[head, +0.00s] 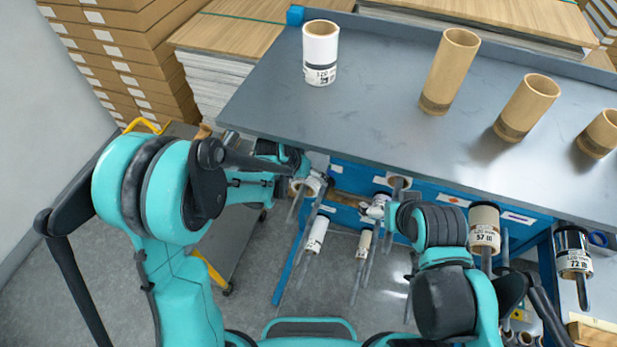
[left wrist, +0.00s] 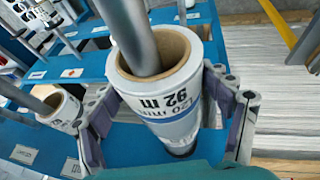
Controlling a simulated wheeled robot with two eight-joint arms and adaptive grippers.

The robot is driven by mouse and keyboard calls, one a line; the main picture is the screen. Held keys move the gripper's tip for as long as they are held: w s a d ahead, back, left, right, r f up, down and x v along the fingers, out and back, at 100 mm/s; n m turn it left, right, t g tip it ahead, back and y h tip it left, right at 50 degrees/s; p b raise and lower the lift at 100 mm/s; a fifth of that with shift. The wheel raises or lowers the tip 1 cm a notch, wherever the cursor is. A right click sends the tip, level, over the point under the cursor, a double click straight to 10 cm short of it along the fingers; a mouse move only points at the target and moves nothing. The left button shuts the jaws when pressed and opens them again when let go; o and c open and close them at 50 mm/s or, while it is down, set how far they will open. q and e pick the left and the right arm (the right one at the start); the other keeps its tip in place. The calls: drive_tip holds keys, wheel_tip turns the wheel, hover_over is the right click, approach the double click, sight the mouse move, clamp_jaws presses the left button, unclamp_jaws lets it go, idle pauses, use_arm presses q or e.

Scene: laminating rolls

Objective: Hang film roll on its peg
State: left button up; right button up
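The film roll (left wrist: 165,85), white with a brown core and a label reading 92 m, has a grey peg (left wrist: 142,40) running into its core. The roll's top (head: 308,184) shows by my left gripper in the head view, below the table's front edge. My left gripper (left wrist: 165,95) has one finger on each side of the roll, with the tips against its wall. In the head view my left gripper (head: 303,170) is partly hidden by its arm. My right gripper (head: 376,207) is beside other hanging rolls; its fingers are too small and covered to read.
A white roll (head: 320,52) and brown tubes (head: 449,70) stand on the grey table (head: 390,110). Other rolls (head: 317,235) (head: 485,228) (head: 572,250) hang on pegs along its blue front. Boxes (head: 120,50) are stacked at left. A smaller roll (left wrist: 62,110) is close to the left fingers.

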use_arm(q)
drive_tip(key=c, duration=0.8)
drive_tip(key=shift+w, duration=0.15)
drive_tip(key=shift+o, duration=0.2)
drive_tip(key=shift+w+d, duration=0.15)
drive_tip(key=shift+w, duration=0.25)
drive_tip(key=shift+w+d, duration=0.1)
drive_tip(key=shift+w, duration=0.25)
use_arm(e)
drive_tip(key=shift+w+d+f, duration=0.1)
drive_tip(key=shift+w+f, duration=0.1)
drive_tip(key=shift+w, duration=0.05)
use_arm(q)
drive_tip(key=shift+w+r, duration=0.1)
drive_tip(key=shift+w+d+b, duration=0.2)
drive_tip(key=shift+w+b, duration=0.2)
drive_tip(key=shift+w, duration=0.25)
use_arm(e)
drive_tip(key=shift+w+f, duration=0.2)
drive_tip(key=shift+w, duration=0.1)
use_arm(q)
drive_tip(key=shift+w, duration=0.1)
